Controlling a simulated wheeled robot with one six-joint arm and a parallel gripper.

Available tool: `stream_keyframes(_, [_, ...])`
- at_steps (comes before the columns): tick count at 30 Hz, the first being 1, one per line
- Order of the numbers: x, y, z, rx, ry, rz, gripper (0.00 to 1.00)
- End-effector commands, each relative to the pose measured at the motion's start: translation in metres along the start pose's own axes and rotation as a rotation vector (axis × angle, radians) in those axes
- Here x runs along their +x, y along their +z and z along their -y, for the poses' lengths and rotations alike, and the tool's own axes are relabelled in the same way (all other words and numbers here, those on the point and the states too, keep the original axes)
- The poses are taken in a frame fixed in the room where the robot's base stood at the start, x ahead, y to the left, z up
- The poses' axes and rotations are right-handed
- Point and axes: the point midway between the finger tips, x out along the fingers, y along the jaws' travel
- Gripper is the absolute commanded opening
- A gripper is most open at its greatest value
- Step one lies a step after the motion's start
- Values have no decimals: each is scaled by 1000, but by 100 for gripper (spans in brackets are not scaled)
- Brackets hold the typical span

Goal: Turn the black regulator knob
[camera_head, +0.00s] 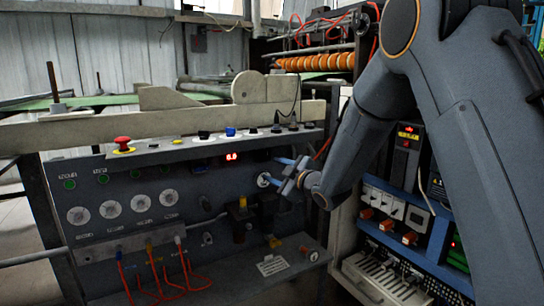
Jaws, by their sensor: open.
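My gripper (273,171) is open and empty, its two blue fingers pointing left toward the dark control panel (110,245). A small round white-faced dial (263,180) is at the lower fingertip; I cannot tell whether they touch. Below the fingers, dark regulator-like blocks (268,207) stand on the panel, one with a yellow part (243,202) on top. A small black knob-like part (205,203) sits to their left. Which dark part is the black regulator knob is not clear at this size, and the gripper holds none of them.
The panel top carries a red emergency button (122,142) and several switches. A red display (231,156) is lit left of the gripper. Red hoses (152,275) hang at lower left. An electrical cabinet (397,215) stands at right, partly behind my arm. A shelf (285,262) juts out below.

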Motion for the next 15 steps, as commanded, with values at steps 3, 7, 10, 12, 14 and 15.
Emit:
stream_keyframes(3, [3, 18, -16, -85, 53, -148, 44])
stream_keyframes(7, [-3, 27, -24, -147, 98, -275, 44])
stream_keyframes(10, [-9, 31, -27, -174, 119, -333, 44])
stream_keyframes(12, [-10, 32, -27, -183, 127, -356, 44])
stream_keyframes(14, [-8, 31, -28, -187, 131, -366, 44])
stream_keyframes(15, [-5, 29, -28, -188, 132, -369, 44])
